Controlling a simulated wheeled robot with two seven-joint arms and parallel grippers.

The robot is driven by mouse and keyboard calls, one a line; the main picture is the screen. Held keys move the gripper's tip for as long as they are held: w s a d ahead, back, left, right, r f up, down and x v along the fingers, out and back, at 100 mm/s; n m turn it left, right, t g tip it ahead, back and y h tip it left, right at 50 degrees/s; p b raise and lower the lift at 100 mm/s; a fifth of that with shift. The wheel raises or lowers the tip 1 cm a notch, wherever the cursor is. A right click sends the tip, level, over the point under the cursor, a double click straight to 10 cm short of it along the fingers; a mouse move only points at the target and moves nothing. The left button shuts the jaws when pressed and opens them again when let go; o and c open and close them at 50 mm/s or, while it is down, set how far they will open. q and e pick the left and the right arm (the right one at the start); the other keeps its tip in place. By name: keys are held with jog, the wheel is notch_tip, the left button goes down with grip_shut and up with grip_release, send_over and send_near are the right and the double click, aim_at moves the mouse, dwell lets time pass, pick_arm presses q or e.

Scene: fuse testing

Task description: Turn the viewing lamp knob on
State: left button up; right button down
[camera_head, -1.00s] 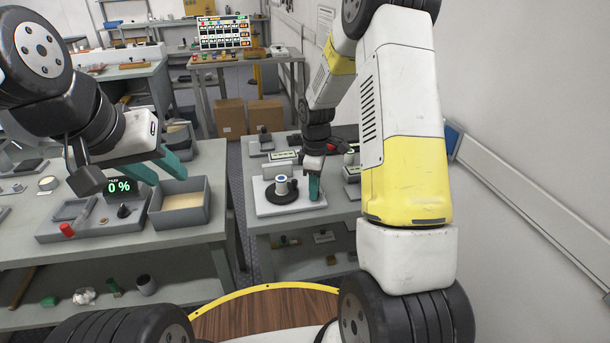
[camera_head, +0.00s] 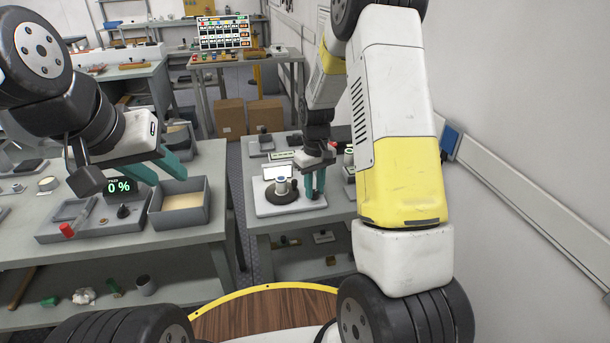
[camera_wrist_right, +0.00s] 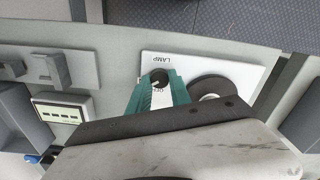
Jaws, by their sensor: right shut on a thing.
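The lamp knob (camera_wrist_right: 159,78) is a dark round knob on a white plate marked LAMP (camera_wrist_right: 190,65) in the right wrist view. My right gripper (camera_wrist_right: 160,90) has its teal fingers on both sides of the knob and is shut on it. In the head view my right gripper (camera_head: 314,190) is at the right of the white lamp unit (camera_head: 290,208), hiding the knob. My left gripper (camera_head: 166,170) is open and empty above the left bench.
A labelled box (camera_wrist_right: 62,111) lies beside the lamp unit. The wall is close on the right.

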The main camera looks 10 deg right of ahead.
aim_at(314, 191)
jog(key=shift+w+m, duration=0.1)
jog(key=shift+m, duration=0.5)
jog(key=c, duration=1.2)
grip_release()
jog(key=shift+r, duration=3.95)
